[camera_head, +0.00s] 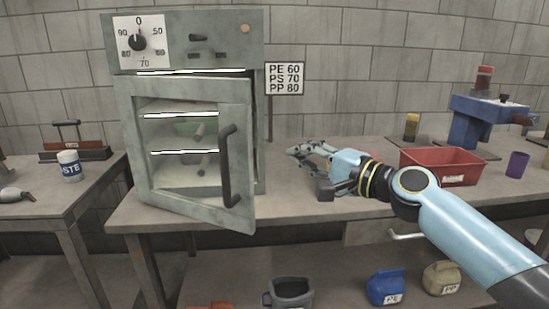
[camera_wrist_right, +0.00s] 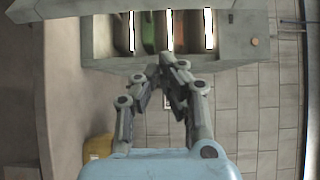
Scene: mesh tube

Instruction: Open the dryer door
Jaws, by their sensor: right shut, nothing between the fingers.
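The dryer (camera_head: 190,25) is a grey-green cabinet on the bench, left of centre in the head view. Its windowed door (camera_head: 236,130) is ajar, with its right edge swung out toward me and a gap beside the cabinet. The dark bar handle (camera_head: 228,165) is on the door's right side. My right gripper (camera_head: 298,153) is shut and empty, to the right of the door and apart from the handle. In the wrist view the closed fingers (camera_wrist_right: 162,68) point toward the dryer, whose lit shelves (camera_wrist_right: 170,30) show past the door. My left gripper is out of view.
A red bin (camera_head: 440,168) and a blue press (camera_head: 485,118) stand right on the bench. A temperature sign (camera_head: 285,78) stands beside the dryer. A white can (camera_head: 69,166) is on the left table. Bench space beside the dryer's right is mostly clear.

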